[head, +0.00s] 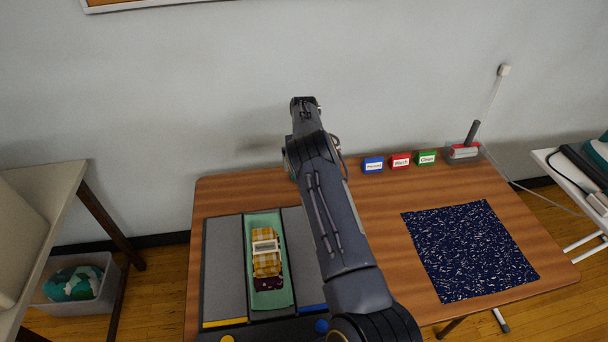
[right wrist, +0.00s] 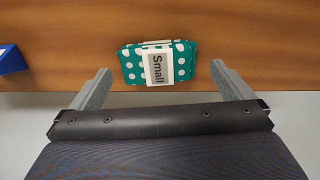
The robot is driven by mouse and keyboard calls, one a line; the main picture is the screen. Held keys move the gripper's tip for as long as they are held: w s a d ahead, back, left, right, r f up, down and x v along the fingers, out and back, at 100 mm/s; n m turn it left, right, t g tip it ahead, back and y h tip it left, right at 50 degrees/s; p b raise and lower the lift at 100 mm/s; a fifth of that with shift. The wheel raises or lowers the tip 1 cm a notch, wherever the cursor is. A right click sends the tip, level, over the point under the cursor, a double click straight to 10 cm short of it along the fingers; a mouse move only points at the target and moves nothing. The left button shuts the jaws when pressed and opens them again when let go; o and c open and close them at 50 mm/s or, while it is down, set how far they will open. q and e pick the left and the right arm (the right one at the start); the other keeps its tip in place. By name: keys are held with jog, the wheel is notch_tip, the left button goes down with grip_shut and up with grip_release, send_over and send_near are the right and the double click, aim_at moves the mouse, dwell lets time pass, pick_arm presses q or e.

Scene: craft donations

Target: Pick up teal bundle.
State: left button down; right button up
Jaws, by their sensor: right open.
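The teal bundle (right wrist: 184,62) is folded cloth with white polka dots and a white band reading "Small". It lies on the wooden table near an edge in the right wrist view. My right gripper (right wrist: 160,72) is open, with one finger to each side of the bundle and visible gaps; I see no contact. The bundle extends beyond the fingertips. My left gripper is not in view.
A green tray (head: 255,222) holds a yellow checked bundle (head: 265,250) and a dark one, between grey panels. Blue (head: 373,164), red (head: 400,160) and green (head: 426,158) labelled blocks stand along the back edge. A navy speckled mat (head: 470,250) lies clear at right.

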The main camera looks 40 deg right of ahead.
jog(key=f, duration=0.2)
jog(key=s+f, duration=0.1)
jog(key=shift+f, duration=0.35)
jog(key=shift+w+f, duration=0.15)
jog(key=shift+f, duration=0.4)
jog(key=shift+r, duration=0.1)
jog(key=c, duration=0.9)
jog(key=shift+r, duration=0.1)
